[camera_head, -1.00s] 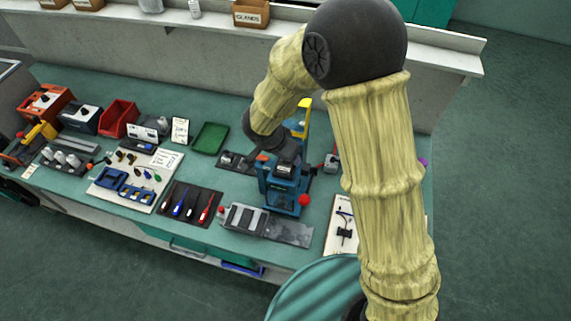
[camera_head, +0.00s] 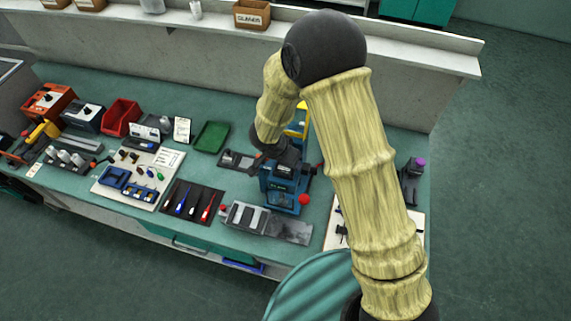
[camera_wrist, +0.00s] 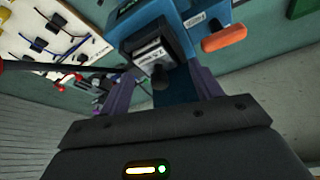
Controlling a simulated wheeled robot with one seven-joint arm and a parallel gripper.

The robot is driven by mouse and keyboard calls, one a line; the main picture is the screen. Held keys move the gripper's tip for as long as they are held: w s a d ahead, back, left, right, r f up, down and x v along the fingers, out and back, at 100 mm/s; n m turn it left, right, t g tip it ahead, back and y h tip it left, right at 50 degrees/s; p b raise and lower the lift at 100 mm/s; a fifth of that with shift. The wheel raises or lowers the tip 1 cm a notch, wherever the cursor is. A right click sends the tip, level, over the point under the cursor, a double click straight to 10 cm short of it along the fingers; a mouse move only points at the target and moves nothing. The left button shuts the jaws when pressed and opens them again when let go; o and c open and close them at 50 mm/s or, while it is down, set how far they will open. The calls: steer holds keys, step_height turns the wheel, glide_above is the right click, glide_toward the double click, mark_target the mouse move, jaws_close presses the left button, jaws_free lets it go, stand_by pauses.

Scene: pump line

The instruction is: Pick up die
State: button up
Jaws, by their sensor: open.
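There my wrist hides the die, and the fingertips cannot be made out.
The bench (camera_head: 160,218) holds a green tray (camera_head: 210,137), a dark mat with screwdrivers (camera_head: 191,203) and a grey metal fixture (camera_head: 250,217) close to the press. An orange handle (camera_wrist: 223,38) sticks out beside the press. A red ball knob (camera_head: 304,200) is at its front.

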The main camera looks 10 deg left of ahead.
stand_by(0.3)
steer(key=c, duration=0.9)
steer(key=shift+s+a, duration=0.1)
steer(key=c, duration=0.3)
steer(key=shift+r, duration=0.6)
step_height(320, 180, up, 17)
steer(key=b, duration=0.3)
